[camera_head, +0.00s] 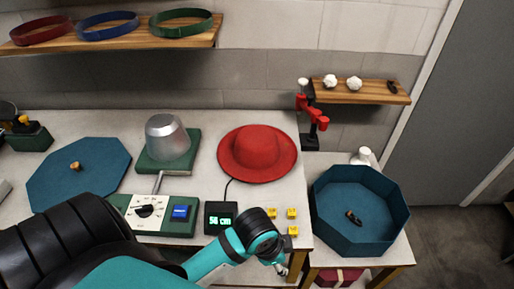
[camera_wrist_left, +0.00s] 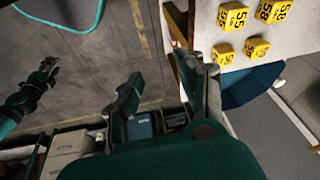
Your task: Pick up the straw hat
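A red hat (camera_head: 257,152) with a round crown and wide brim lies crown up at the back right of the white table. No straw texture shows on it. My left arm crosses the front of the table, and its gripper (camera_head: 282,269) hangs at the table's front right edge, well in front of the hat. In the left wrist view the left gripper (camera_wrist_left: 170,92) has its two fingers apart with nothing between them. The hat is not in that view. What looks like my right gripper (camera_wrist_left: 50,68) shows small at the left of the wrist view, over the floor.
Yellow numbered blocks (camera_head: 291,213) lie between gripper and hat, beside a display box (camera_head: 220,217). A metal hat block (camera_head: 168,138) stands left of the hat. A blue octagonal lid (camera_head: 50,186) lies at left, and an octagonal box (camera_head: 331,204) stands right.

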